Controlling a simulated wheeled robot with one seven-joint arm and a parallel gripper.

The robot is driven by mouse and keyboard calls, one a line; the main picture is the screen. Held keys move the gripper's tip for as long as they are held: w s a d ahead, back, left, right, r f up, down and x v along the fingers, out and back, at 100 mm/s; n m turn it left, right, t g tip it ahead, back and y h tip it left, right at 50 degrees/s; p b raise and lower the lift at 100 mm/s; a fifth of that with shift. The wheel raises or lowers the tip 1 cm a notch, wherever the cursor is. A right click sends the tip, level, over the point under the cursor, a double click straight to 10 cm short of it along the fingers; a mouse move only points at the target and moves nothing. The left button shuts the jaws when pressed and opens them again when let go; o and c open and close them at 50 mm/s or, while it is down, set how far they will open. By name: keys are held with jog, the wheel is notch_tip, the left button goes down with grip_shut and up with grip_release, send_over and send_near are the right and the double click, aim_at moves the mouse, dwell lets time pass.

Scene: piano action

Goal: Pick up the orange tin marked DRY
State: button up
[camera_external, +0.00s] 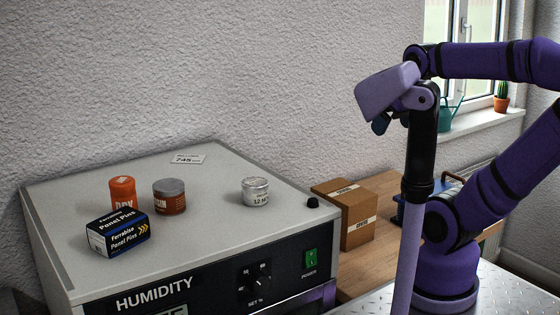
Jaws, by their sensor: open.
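The orange tin marked DRY (122,191) stands upright on the top of a grey humidity cabinet (215,222), at the left. A dark blue box labelled Panel Pins (118,234) stands in front of it and hides its lower part. A round tin with a grey lid and a rust-orange label (169,197) stands just to its right. My gripper (380,124) is open, high at the right of the picture, well away from the tin and above the cabinet's level. Its fingers are partly hidden by the wrist.
A small silver tin (255,191) and a white card (188,159) lie farther right and back on the cabinet top. A black knob (313,203) stands at its right edge. Cardboard boxes (344,213) sit on the wooden bench beside it. The cabinet's middle front is clear.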

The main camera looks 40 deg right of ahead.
jog(key=w+a+r+n+y, duration=0.1)
jog(key=w+a+r, duration=0.2)
jog(key=w+a, duration=0.15)
jog(key=w+a+r+n, duration=0.2)
jog(key=w+a+r, duration=0.15)
jog(key=w, duration=0.25)
jog(key=n+g+y, duration=0.3)
jog(key=n, duration=0.4)
send_near(123, 180)
jog(key=f, duration=0.1)
jog(key=x, duration=0.5)
jog(key=shift+s+a+f, duration=0.1)
jog(key=shift+s+a, duration=0.05)
jog(key=shift+a, duration=0.2)
jog(key=shift+w+x, duration=0.15)
jog(key=shift+x, duration=1.2)
jog(key=shift+w+x, duration=0.15)
jog(key=shift+x, duration=1.2)
jog(key=shift+d, duration=0.2)
jog(key=c, duration=1.2)
